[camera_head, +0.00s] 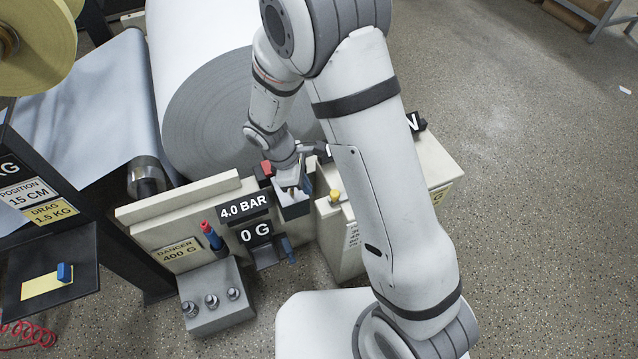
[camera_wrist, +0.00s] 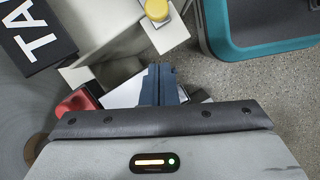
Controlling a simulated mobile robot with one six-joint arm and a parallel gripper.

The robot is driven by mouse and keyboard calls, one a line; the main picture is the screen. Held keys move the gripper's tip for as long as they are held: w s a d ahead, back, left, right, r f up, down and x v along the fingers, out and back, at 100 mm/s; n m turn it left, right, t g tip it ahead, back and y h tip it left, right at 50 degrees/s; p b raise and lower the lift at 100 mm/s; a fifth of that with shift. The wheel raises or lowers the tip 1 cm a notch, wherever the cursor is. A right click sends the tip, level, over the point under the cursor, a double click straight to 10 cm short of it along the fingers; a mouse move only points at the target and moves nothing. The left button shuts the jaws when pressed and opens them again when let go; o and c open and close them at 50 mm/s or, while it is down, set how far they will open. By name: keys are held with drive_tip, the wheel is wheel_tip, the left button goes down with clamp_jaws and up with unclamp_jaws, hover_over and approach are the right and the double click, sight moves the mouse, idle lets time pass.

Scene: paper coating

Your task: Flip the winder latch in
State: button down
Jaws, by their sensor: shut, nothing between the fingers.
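A red part (camera_head: 267,168), which may be the winder latch, sits beside the end of the big paper roll (camera_head: 222,110). It also shows in the wrist view (camera_wrist: 80,101), left of my fingers, partly hidden by my gripper's body. I cannot tell whether it is flipped in or out. My gripper (camera_head: 292,190) points down just right of the red part. In the wrist view its dark blue fingers (camera_wrist: 160,72) are together, with nothing between them. A pale surface lies behind the fingers; I cannot tell whether they touch it.
A yellow knob (camera_head: 335,196) stands on the pale cabinet to the right, close to my gripper. The 4.0 BAR display (camera_head: 244,207) and a red-topped blue handle (camera_head: 211,236) are to the left. A teal-edged frame (camera_wrist: 212,35) is at the wrist view's upper right. Open floor lies right.

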drive_tip(key=p+v, duration=0.1)
drive_tip(key=v, duration=0.8)
drive_tip(key=shift+r, duration=0.25)
drive_tip(key=s+d+r+m+t+y+p, duration=0.1)
drive_tip(key=s+d+r+m+p, duration=0.3)
drive_tip(key=r, duration=0.6)
drive_tip(key=s+d+r+m+t+y+p, duration=0.1)
drive_tip(key=s+d+r+m+p, duration=0.4)
drive_tip(key=r, duration=0.5)
drive_tip(key=s+d+r+m+t+y+p, duration=0.1)
drive_tip(key=s+d+r+m+y+p, duration=0.1)
drive_tip(key=s+d+r+m+p, duration=0.2)
drive_tip(key=shift+s+d+r+m+p, duration=0.35)
drive_tip(key=shift+d+r+m+p, duration=0.35)
drive_tip(key=shift+d+r+m, duration=1.65)
drive_tip(key=shift+d+r+n, duration=0.2)
drive_tip(key=shift+r+n, duration=0.15)
drive_tip(key=shift+r, duration=0.15)
drive_tip(key=shift+d+r+n, duration=0.15)
drive_tip(key=shift+r+n, duration=0.15)
drive_tip(key=shift+r, duration=0.15)
